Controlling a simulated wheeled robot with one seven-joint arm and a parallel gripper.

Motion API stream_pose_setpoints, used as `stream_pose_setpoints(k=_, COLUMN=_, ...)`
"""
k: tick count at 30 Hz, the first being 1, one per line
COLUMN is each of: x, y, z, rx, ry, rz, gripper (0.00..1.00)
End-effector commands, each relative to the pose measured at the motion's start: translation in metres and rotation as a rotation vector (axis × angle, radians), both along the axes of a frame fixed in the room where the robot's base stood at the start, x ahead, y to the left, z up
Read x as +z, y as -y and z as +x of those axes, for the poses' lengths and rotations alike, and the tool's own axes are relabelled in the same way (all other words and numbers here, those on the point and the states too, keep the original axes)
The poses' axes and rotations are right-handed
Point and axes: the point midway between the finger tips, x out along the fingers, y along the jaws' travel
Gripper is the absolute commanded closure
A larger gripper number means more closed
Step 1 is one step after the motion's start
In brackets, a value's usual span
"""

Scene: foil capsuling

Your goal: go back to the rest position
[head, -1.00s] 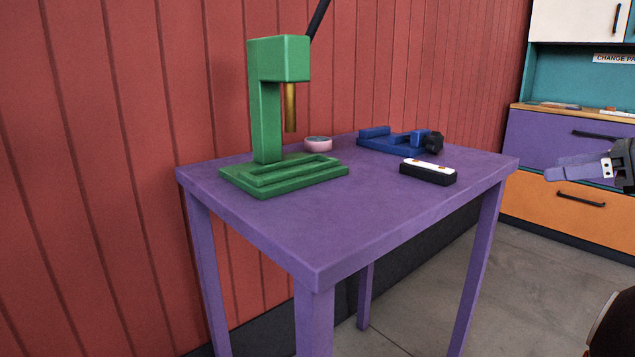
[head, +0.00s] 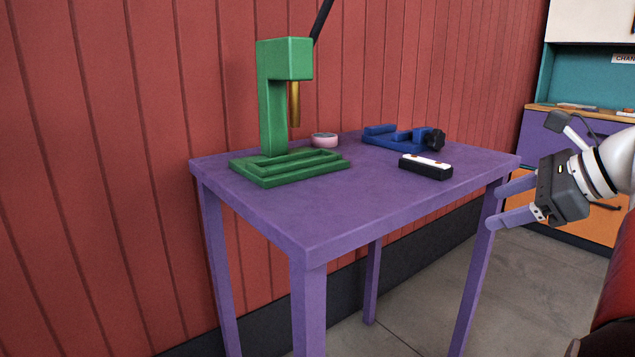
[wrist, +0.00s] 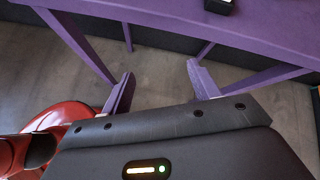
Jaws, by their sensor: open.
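My gripper (head: 517,203) is at the right of the head view, beside the purple table's right end and apart from it. Its two purple fingers are spread, with nothing between them. In the wrist view the fingers (wrist: 160,90) are also apart, with grey floor showing between them. The purple table (head: 290,225) stands in the middle of the head view, and its edge and legs cross the top of the wrist view.
On the table are a green press (head: 270,110), a pink round item (head: 324,140), a blue fixture (head: 385,143) and a black-and-white box (head: 425,169). A red panelled wall (head: 120,150) stands behind. Cabinets (head: 590,75) are at the far right. The table's front half is bare.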

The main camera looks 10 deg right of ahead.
Motion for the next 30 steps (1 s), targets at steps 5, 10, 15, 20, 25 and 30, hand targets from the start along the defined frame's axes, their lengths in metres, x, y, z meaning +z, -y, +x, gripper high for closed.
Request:
stream_pose_setpoints(k=5, x=-0.044, y=-0.073, z=-0.006, rx=0.244, ry=0.001, rz=-0.29, gripper=0.39)
stream_pose_setpoints(k=10, x=-0.108, y=-0.145, z=-0.043, rx=0.656, ry=0.055, rz=-0.719, gripper=0.39)
stream_pose_setpoints(k=15, x=-0.17, y=-0.184, z=-0.091, rx=1.136, ry=0.176, rz=-1.145, gripper=0.39)
stream_pose_setpoints(k=20, x=-0.209, y=-0.197, z=-0.12, rx=1.487, ry=0.301, rz=-1.433, gripper=0.39)
stream_pose_setpoints(k=25, x=-0.226, y=-0.2, z=-0.131, rx=1.654, ry=0.37, rz=-1.567, gripper=0.39)
stream_pose_setpoints(k=30, x=-0.227, y=-0.2, z=-0.132, rx=1.662, ry=0.372, rz=-1.572, gripper=0.39)
